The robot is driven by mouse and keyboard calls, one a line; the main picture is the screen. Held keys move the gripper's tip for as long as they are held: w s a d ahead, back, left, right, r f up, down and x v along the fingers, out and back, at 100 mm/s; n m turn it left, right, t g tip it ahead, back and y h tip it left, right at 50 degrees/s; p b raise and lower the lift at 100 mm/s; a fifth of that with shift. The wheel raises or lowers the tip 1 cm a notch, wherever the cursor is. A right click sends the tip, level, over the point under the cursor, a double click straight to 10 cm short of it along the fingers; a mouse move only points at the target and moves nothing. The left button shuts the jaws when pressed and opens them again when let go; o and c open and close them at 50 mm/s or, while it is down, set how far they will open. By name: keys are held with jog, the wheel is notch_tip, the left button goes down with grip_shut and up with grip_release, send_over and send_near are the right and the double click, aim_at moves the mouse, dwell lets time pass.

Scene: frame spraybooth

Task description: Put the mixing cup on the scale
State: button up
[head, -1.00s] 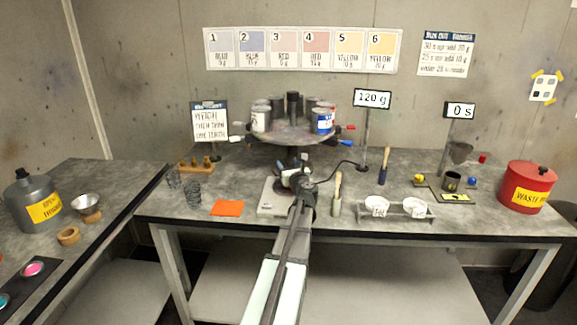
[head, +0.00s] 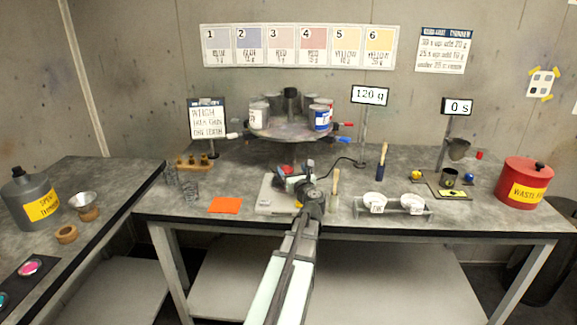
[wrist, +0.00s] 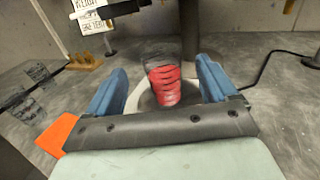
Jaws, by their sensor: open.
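The mixing cup (wrist: 164,82) is clear with red contents and stands upright between the two blue fingers of my gripper (wrist: 160,92) in the wrist view. My gripper is open, with a gap visible on each side of the cup. The cup appears to rest on the scale's pale round pan (wrist: 187,96), though its base is partly hidden by my gripper body. In the head view the scale (head: 268,208) is a light grey slab at the table's front, partly covered by my gripper (head: 290,175). The display on a post (head: 370,96) reads 120 g.
A turntable with cans (head: 290,128) stands behind the scale. An orange sheet (head: 225,205) lies left. A dark cable runs behind the gripper to the display post.

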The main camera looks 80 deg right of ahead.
jog(key=v, duration=0.4)
jog(key=shift+s+a, duration=0.1)
jog(key=shift+a, duration=0.15)
